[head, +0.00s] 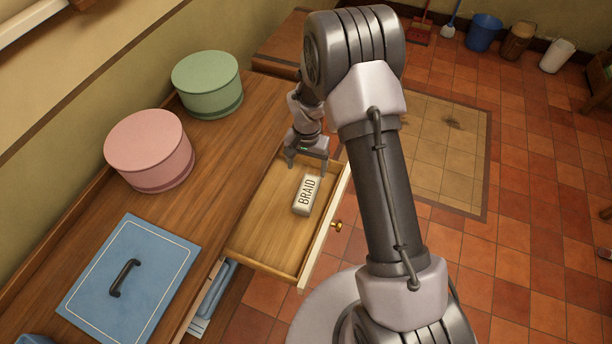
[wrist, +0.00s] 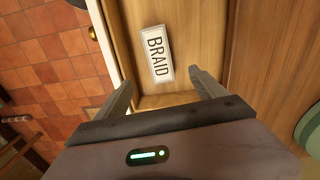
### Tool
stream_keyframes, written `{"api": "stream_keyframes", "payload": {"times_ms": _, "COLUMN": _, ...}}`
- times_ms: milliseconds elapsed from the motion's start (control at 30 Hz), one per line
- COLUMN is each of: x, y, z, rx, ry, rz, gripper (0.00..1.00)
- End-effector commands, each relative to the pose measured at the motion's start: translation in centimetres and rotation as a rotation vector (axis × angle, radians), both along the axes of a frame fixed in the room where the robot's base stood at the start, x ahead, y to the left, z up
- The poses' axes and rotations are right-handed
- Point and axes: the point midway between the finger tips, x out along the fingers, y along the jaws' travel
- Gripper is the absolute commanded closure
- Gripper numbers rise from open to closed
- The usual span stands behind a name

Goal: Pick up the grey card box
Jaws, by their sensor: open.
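The grey card box (head: 307,195) lies in an open wooden drawer (head: 262,232), with a pale top labelled BRAID. It lies towards the drawer's front right side in the head view. In the wrist view the box (wrist: 155,55) shows beyond the fingertips, between their lines. My gripper (head: 307,164) is open and empty, above the far end of the drawer and apart from the box. Its two fingers (wrist: 164,82) show spread in the wrist view.
A pink round box (head: 150,150), a green round box (head: 208,84) and a blue panel with a dark handle (head: 130,280) stand on the wooden top left of the drawer. The drawer front has a brass knob (head: 337,226). Tiled floor (head: 500,235) lies open to the right.

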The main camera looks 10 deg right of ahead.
Motion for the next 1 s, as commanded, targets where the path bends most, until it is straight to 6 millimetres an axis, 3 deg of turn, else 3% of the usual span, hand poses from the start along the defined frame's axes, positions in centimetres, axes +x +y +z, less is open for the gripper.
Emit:
{"api": "stream_keyframes", "payload": {"times_ms": 100, "x": -0.2, "y": 0.0, "z": -4.3, "rx": 0.001, "ry": 0.005, "rz": -0.001, "gripper": 0.2}}
{"api": "stream_keyframes", "payload": {"times_ms": 300, "x": -0.2, "y": 0.0, "z": -9.5, "rx": 0.0, "ry": 0.004, "rz": -0.001, "gripper": 0.2}}
{"api": "stream_keyframes", "payload": {"times_ms": 533, "x": -0.2, "y": -0.1, "z": -11.7, "rx": 0.0, "ry": 0.002, "rz": -0.001, "gripper": 0.2}}
{"api": "stream_keyframes", "payload": {"times_ms": 767, "x": -0.4, "y": -0.3, "z": -16.0, "rx": 0.002, "ry": 0.003, "rz": -0.001, "gripper": 0.2}}
{"api": "stream_keyframes", "payload": {"times_ms": 967, "x": -0.3, "y": -0.3, "z": -15.8, "rx": 0.002, "ry": 0.001, "rz": -0.001, "gripper": 0.2}}
{"api": "stream_keyframes", "payload": {"times_ms": 1000, "x": -0.3, "y": -0.3, "z": -15.8, "rx": 0.002, "ry": 0.001, "rz": -0.001, "gripper": 0.28}}
